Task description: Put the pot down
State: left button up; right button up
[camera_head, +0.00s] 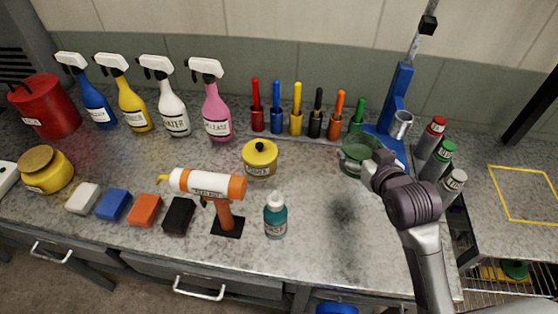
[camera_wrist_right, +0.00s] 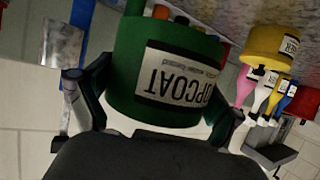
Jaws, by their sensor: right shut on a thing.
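The green pot (camera_head: 357,152) with a TOPCOAT label is held over the right part of the counter, just left of the blue stand. My right gripper (camera_head: 372,162) is shut on it. In the right wrist view the green pot (camera_wrist_right: 165,75) sits between the two fingers, its label upside down in the picture. The gripper hides part of the pot in the head view. Whether its base touches the counter cannot be told. My left gripper is not in view.
A yellow pot (camera_head: 260,158) stands left of the green pot. The blue stand (camera_head: 393,100) and several capped grey cans (camera_head: 438,160) are close on the right. Coloured brushes in holders (camera_head: 296,122) line the back. The counter's front middle (camera_head: 345,235) is clear, right of a teal bottle (camera_head: 275,217).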

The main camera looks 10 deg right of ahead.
jog(key=shift+w+d+f, duration=0.15)
jog(key=shift+w+d, duration=0.75)
jog(key=shift+d, duration=0.05)
jog(key=shift+a+f+p, duration=0.25)
jog(key=shift+a+p, duration=0.05)
jog(key=shift+a, duration=0.2)
jog(key=a+f, duration=0.1)
jog(key=w+a+f, duration=0.1)
jog(key=a, duration=0.1)
jog(key=shift+w+a+p, duration=0.1)
jog(key=shift+w+p, duration=0.1)
jog(key=shift+p, duration=0.1)
jog(key=w+a+f, duration=0.2)
jog(key=a, duration=0.1)
jog(key=w+a+f, duration=0.1)
jog(key=a, duration=0.1)
jog(key=shift+w+f+p, duration=0.2)
jog(key=shift+p, duration=0.15)
jog(key=shift+a+f, duration=0.1)
notch_tip(320, 180, down, 3)
jog(key=shift+p, duration=0.35)
jog(key=shift+f, duration=0.4)
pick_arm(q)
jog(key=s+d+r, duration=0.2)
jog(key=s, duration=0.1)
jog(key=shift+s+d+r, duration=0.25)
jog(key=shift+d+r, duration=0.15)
pick_arm(e)
jog(key=shift+f, duration=0.15)
